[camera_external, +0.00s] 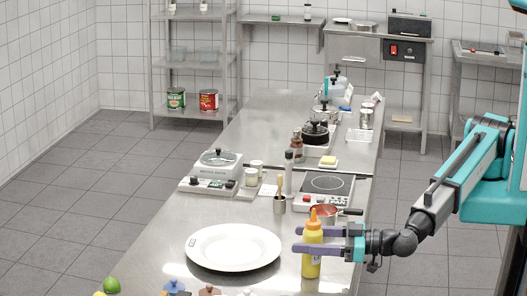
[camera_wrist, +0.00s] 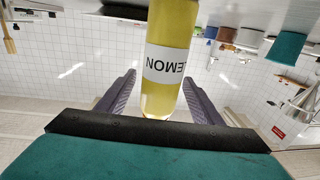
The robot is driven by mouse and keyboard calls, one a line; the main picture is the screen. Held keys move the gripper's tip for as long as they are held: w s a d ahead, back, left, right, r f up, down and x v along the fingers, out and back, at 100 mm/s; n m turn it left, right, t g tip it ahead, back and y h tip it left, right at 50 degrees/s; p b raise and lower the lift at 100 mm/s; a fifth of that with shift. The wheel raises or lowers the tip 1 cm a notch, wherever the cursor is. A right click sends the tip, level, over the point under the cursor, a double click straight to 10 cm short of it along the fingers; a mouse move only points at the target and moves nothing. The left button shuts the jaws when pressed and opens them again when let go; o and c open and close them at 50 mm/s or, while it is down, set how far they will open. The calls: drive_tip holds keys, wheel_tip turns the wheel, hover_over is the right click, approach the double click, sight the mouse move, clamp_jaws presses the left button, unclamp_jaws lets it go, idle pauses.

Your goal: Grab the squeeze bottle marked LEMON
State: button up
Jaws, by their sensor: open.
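The yellow squeeze bottle (camera_external: 312,246) with an orange nozzle stands upright on the steel counter, right of the white plate. In the wrist view the bottle (camera_wrist: 167,62) appears upside down, and its white label reads LEMON. My gripper (camera_external: 300,241) reaches in from the right at the bottle's height. Its two purple fingers (camera_wrist: 159,80) are open, one on each side of the bottle, with visible gaps in the wrist view. The bottle's nozzle is outside the wrist view.
A large white plate (camera_external: 232,247) lies close to the left. A red saucepan (camera_external: 324,215) stands just behind the bottle, near a hot plate (camera_external: 326,184). Small coloured items line the counter's front edge.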

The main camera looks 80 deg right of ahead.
drive_tip(key=shift+w+a+p, duration=0.1)
drive_tip(key=shift+w+p, duration=0.35)
drive_tip(key=shift+w, duration=0.85)
drive_tip(key=c, duration=1.3)
